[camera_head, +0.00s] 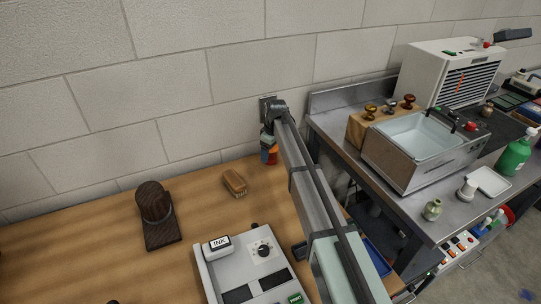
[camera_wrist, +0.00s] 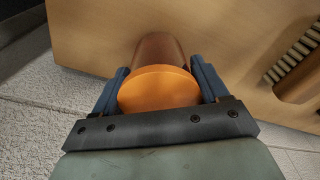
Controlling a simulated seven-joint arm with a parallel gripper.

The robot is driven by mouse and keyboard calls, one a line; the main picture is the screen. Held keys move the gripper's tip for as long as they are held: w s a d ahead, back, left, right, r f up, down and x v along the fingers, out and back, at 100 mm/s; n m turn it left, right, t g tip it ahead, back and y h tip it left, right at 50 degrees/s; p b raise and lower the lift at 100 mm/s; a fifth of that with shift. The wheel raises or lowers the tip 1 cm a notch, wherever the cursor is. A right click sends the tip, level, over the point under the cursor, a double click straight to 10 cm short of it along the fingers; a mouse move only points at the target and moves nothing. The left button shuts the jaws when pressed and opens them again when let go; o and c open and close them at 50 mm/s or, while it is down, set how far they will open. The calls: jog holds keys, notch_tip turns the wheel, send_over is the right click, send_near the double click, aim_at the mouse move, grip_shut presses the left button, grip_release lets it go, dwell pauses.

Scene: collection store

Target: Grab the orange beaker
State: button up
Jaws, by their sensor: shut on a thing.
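The orange beaker (camera_wrist: 158,88) sits between the two blue fingers of my gripper (camera_wrist: 160,90) in the wrist view, with a finger against each side. Its flat orange top faces the camera, and a brown-orange lower part shows beyond it. In the head view the orange beaker (camera_head: 271,157) is small at the back edge of the wooden table, by the wall, partly hidden by my gripper (camera_head: 267,141) and arm. My gripper is shut on it. I cannot tell whether the beaker touches the table.
A wooden brush (camera_head: 234,183) lies close by on the wooden table (camera_head: 100,230). A dark wooden stand (camera_head: 156,214) and a grey device with an ink box (camera_head: 250,265) are nearer. The block wall (camera_head: 170,60) is close behind. A metal bench (camera_head: 400,200) with a basin stands right.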

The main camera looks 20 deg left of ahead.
jog(key=c, duration=0.5)
jog(key=shift+r, duration=0.2)
